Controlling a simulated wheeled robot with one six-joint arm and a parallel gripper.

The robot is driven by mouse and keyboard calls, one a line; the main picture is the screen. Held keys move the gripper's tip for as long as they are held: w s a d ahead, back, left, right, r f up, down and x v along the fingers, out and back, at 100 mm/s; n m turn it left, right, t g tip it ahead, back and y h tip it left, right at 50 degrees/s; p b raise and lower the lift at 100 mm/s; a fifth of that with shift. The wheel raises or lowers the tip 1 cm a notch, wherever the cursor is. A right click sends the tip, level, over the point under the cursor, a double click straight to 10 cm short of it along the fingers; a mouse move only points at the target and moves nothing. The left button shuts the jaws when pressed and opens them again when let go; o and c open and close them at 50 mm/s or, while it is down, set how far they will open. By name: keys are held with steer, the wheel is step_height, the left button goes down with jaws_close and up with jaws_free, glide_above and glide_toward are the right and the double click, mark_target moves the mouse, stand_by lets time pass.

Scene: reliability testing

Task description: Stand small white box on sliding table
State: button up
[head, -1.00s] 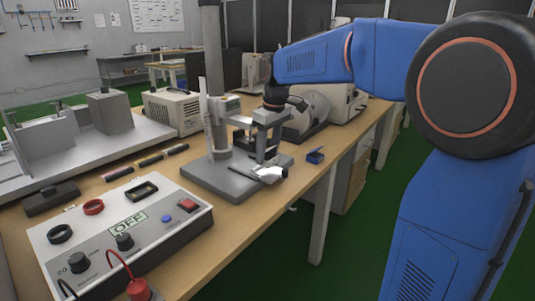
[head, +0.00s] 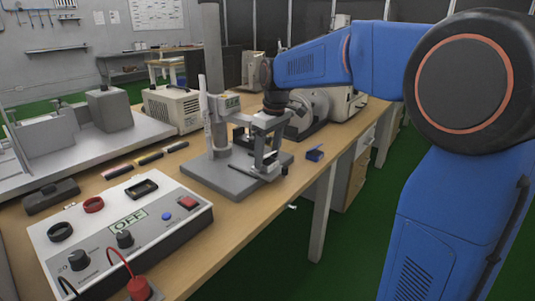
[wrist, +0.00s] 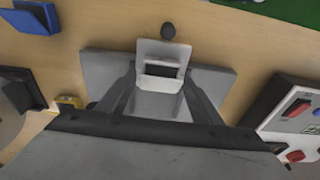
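The small white box (wrist: 163,50) shows in the wrist view as a pale, bright-faced shape with a dark rectangular opening, between my two finger tips. My gripper (wrist: 160,74) has one finger along each side of it and appears shut on it. In the head view my gripper (head: 266,168) points down over the grey base of the test stand (head: 205,178), just right of its column. The box is mostly hidden by the fingers there. A dark knob (head: 284,170) sits at the right front of the stand; it also shows in the wrist view (wrist: 168,30). I cannot tell whether the box touches the sliding table.
The stand's column (head: 211,80) rises close left of my gripper. A control box marked OFF (head: 120,235) lies in front left. A small blue object (head: 314,154) lies to the right near the table edge. Machines stand behind. Bare wood (head: 225,220) shows in front of the stand.

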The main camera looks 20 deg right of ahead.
mark_target(273, 164)
steer(key=shift+r, duration=0.1)
step_height(273, 164, up, 13)
steer(key=s+d, duration=0.1)
steer(key=shift+s, duration=0.3)
stand_by(0.3)
steer(key=s+d+f+m+t, duration=0.1)
steer(key=s+d+f+m, duration=0.1)
steer(key=s+f, duration=0.5)
steer(key=s+d+f+m+t, duration=0.1)
steer(key=s+f, duration=0.6)
steer(key=s, duration=0.7)
steer(key=s+d+f+m+t+h, duration=0.1)
steer(key=s+d+f+m, duration=0.2)
steer(key=s+f, duration=0.4)
steer(key=s+m, duration=0.1)
steer(key=s, duration=0.3)
steer(key=shift+f, duration=0.4)
